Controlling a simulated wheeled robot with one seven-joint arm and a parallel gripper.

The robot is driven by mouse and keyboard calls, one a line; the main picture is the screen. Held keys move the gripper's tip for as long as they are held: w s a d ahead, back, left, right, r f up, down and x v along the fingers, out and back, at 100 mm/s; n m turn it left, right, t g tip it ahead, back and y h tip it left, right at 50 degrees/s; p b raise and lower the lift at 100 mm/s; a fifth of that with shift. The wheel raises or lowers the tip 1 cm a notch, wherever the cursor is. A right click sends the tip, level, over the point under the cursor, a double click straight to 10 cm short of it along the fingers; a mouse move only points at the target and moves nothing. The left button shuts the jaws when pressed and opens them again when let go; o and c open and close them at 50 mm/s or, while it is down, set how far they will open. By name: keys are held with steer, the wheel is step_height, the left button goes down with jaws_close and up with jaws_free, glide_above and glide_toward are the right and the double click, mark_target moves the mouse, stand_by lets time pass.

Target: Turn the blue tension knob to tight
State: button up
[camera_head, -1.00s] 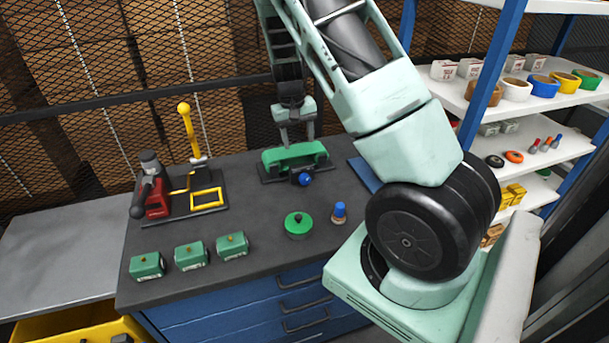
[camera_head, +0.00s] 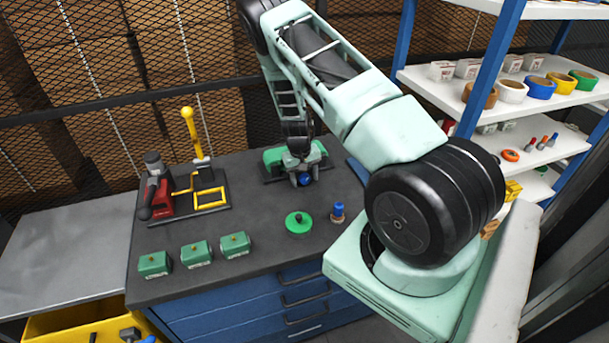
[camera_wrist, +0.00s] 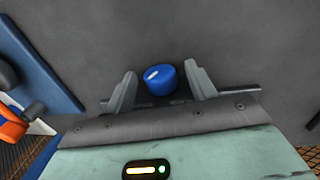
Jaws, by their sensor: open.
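The blue tension knob (camera_head: 304,180) is on the front of a green device (camera_head: 274,156) on a black base at the back of the dark workbench. My gripper (camera_wrist: 160,88) is open. Its two fingers stand on either side of the knob, with a gap visible on both sides. In the head view my gripper (camera_head: 300,172) is right over the device and hides part of it. The device's body is mostly hidden in the wrist view.
A green round disc (camera_head: 299,223) and a blue-capped part (camera_head: 338,212) lie in front of the device. Several green boxes (camera_head: 196,254) line the front edge. A yellow-handled press (camera_head: 193,140) with a red clamp (camera_head: 158,190) stands left. A shelf (camera_head: 520,105) is at right.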

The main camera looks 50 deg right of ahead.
steer(key=c, duration=1)
steer(key=shift+f+b, duration=0.25)
steer(key=shift+b, duration=0.35)
steer(key=shift+s+d+f+t+y+b, duration=0.15)
steer(key=shift+t+y+b, duration=0.25)
steer(key=shift+y+b, duration=0.5)
steer(key=shift+t+b, duration=0.3)
steer(key=shift+b, duration=0.7)
steer(key=shift+r+y+b, duration=0.3)
steer(key=shift+y, duration=0.2)
steer(key=o, duration=1)
